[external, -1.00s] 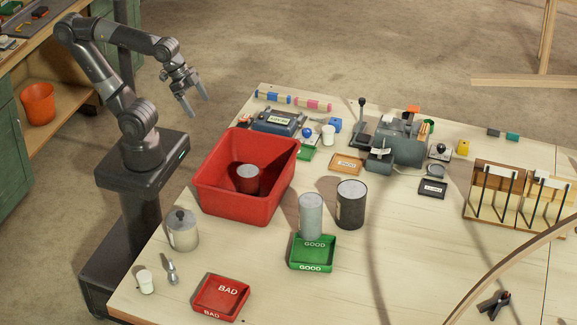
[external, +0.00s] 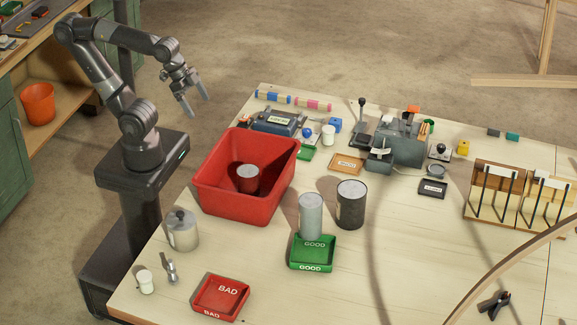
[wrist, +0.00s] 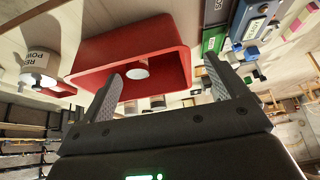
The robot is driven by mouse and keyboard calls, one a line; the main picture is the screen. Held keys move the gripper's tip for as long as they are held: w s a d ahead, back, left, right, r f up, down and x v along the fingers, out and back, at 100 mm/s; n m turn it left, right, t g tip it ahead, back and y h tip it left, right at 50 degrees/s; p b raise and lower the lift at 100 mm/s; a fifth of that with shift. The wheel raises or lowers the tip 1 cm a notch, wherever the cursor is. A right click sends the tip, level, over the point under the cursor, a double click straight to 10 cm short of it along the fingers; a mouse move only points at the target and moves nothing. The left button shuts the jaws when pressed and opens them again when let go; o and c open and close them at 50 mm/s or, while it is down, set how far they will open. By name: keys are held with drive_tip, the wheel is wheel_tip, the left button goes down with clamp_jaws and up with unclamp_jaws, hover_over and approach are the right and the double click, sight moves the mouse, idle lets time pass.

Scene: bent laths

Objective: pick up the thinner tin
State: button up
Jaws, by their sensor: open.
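A slim light-grey tin (external: 311,215) stands upright at the green GOOD tray (external: 312,267); I cannot tell whether its base is inside the tray or just behind it. A wider dark tin (external: 351,206) stands upright on the table just to its right, slightly farther back. A shorter tin (external: 248,179) with a grey top is inside the red bin (external: 216,197). My gripper (external: 196,105) is open and empty, high up behind the bin's left side, well apart from the tins. In the wrist view its fingers (wrist: 163,82) are spread, with the red bin (wrist: 88,58) beyond.
A lidded pot (external: 182,231), a white cup (external: 146,283) and a red BAD tray (external: 221,298) are at the front left. Machines and small parts crowd the back. A bent lath (external: 505,269) arches over the right front. The table right of the dark tin is mostly clear.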

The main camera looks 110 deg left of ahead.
drive_tip(key=w+d+r+m, duration=0.2)
drive_tip(key=w+d+r, duration=0.15)
drive_tip(key=w, duration=0.55)
drive_tip(key=m+g+h, duration=0.1)
drive_tip(key=m+h, duration=0.4)
drive_tip(key=m, duration=0.2)
approach(310, 198)
drive_tip(key=x, duration=1.1)
drive_tip(key=shift+w+d+f, duration=0.1)
drive_tip(key=shift+d+f, duration=0.05)
drive_tip(key=shift+f, duration=0.25)
drive_tip(key=shift+r, duration=0.1)
drive_tip(key=c, duration=1.5)
